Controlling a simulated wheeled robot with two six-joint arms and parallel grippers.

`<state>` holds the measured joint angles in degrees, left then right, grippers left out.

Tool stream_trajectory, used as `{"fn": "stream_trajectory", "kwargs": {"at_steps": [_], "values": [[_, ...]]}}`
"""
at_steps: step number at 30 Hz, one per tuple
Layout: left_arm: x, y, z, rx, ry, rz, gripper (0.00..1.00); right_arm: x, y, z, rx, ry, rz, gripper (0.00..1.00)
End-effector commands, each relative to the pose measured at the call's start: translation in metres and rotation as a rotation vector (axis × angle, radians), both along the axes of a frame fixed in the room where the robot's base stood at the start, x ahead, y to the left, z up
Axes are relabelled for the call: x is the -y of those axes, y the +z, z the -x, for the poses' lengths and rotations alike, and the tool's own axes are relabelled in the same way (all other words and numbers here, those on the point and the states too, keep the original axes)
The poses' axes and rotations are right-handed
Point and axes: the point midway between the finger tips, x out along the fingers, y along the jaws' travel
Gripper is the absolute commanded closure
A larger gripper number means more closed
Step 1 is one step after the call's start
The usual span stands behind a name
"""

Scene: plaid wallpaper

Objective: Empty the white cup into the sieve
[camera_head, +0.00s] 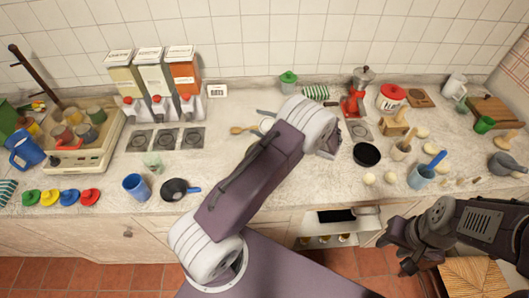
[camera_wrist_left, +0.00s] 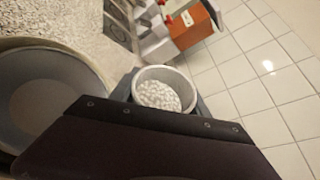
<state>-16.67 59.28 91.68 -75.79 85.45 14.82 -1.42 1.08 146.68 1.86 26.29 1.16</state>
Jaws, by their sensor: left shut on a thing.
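The white cup (camera_wrist_left: 163,92) shows in the left wrist view, with many small white pieces inside it. My left gripper (camera_wrist_left: 150,106) is shut on the cup, its dark body covering the cup's lower side. A large round grey vessel with a pale rim (camera_wrist_left: 50,105) lies to the left of the cup there; I cannot tell if it is the sieve. In the head view my left arm crosses the middle of the counter and hides most of its gripper. A pale round rim (camera_head: 265,125) shows beside that arm. My right gripper (camera_head: 408,262) hangs at the lower right, away from the counter items.
Three dispensers (camera_head: 152,80) stand at the back left.

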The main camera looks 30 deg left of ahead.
Motion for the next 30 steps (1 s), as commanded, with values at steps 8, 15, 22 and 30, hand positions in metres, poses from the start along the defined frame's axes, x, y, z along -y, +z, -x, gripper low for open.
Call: {"fn": "stream_trajectory", "kwargs": {"at_steps": [8, 15, 22, 30], "values": [[0.001, 0.004, 0.002, 0.102, -0.001, -0.029, 0.92, 0.000, -0.010, 0.000, 0.000, 0.000, 0.000, 0.60], [0.001, 0.009, 0.002, 0.195, -0.002, -0.055, 0.92, 0.000, -0.019, 0.000, 0.000, 0.000, 0.000, 0.60], [0.001, 0.013, 0.003, 0.287, -0.002, -0.082, 0.92, 0.000, -0.029, 0.000, 0.000, 0.000, 0.000, 0.60], [0.001, 0.008, 0.004, 0.400, -0.003, -0.113, 0.92, 0.000, -0.053, 0.000, 0.000, 0.000, 0.000, 0.60]]}}
